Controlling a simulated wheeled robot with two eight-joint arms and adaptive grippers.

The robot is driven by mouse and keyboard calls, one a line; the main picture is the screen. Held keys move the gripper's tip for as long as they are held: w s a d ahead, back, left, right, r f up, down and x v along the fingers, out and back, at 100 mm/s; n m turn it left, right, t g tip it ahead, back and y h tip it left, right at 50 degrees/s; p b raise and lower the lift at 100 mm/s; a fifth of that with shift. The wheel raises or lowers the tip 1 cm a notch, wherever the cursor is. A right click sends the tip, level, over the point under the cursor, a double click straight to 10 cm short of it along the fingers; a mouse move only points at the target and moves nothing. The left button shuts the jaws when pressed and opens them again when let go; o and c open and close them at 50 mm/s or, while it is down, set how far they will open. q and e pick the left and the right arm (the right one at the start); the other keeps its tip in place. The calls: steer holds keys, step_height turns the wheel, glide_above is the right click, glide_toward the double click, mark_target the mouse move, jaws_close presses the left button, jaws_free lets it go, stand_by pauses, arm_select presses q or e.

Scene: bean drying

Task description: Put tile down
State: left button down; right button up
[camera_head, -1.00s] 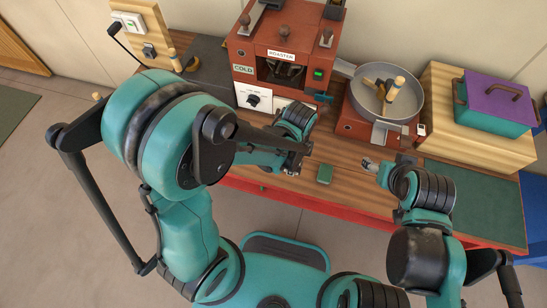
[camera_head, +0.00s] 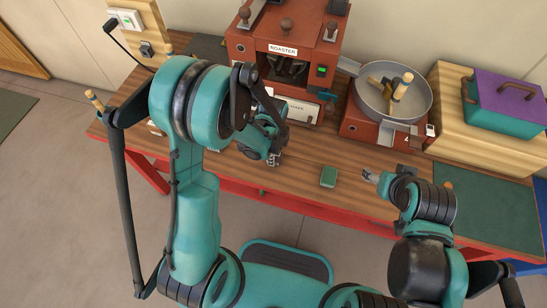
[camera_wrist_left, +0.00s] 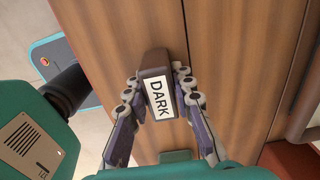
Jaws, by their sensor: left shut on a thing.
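My left gripper (camera_head: 274,160) is over the wooden table top, in front of the roaster. In the left wrist view its two fingers are closed on the sides of a dark brown tile (camera_wrist_left: 153,66) with a white label reading DARK. The wood lies under the tile; I cannot tell whether the tile touches it. In the head view the tile is hidden by my gripper. My right gripper (camera_head: 371,177) is low over the table, right of a small green block (camera_head: 328,176); its jaw opening is unclear.
The red roaster (camera_head: 284,50) stands behind my left gripper, with a round metal pan (camera_head: 420,102) to its right. A purple-and-teal box (camera_head: 510,98) sits on a wooden crate at the right. Bare wood lies between my grippers, around the green block.

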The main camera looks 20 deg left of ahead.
arm_select(q)
steer(key=shift+f, duration=0.2)
steer(key=c, duration=1.3)
jaws_free()
steer(key=shift+r, duration=0.1)
